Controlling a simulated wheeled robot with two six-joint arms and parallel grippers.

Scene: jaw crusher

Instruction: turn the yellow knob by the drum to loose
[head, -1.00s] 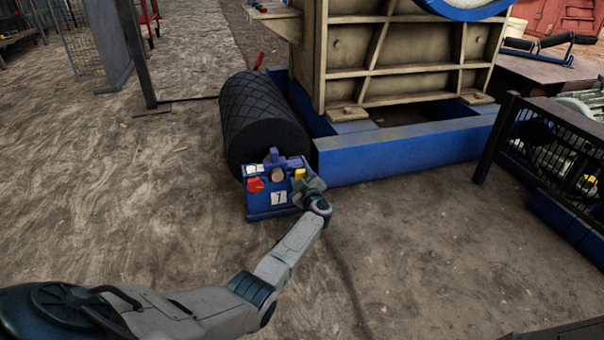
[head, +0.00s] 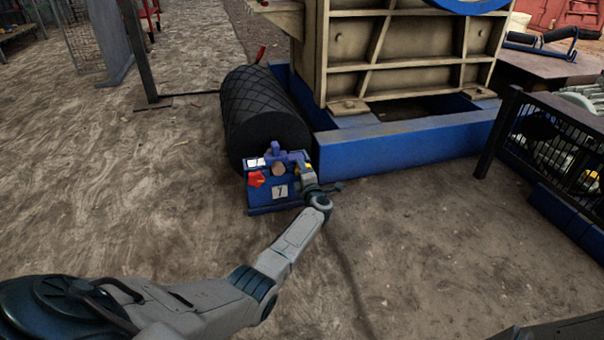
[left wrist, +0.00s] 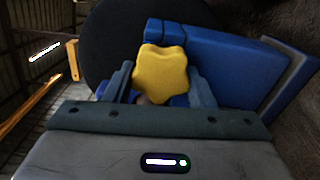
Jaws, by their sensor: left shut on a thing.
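The yellow knob (left wrist: 160,73) is a lobed, star-like knob, seen face-on in the left wrist view between the fingers of my left gripper (left wrist: 160,85). The fingers are shut on it, one at each side. In the head view the left gripper (head: 312,184) is at the right side of the blue box (head: 259,196) marked 7, and only a bit of the yellow knob (head: 308,169) shows behind it. The black drum (head: 265,115) lies right behind the box.
A red knob (head: 256,179) sits on the box's front, left of the label. The crusher's blue base beam (head: 410,143) runs to the right of the drum. A black mesh guard (head: 545,145) stands at the right. The ground in front is clear.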

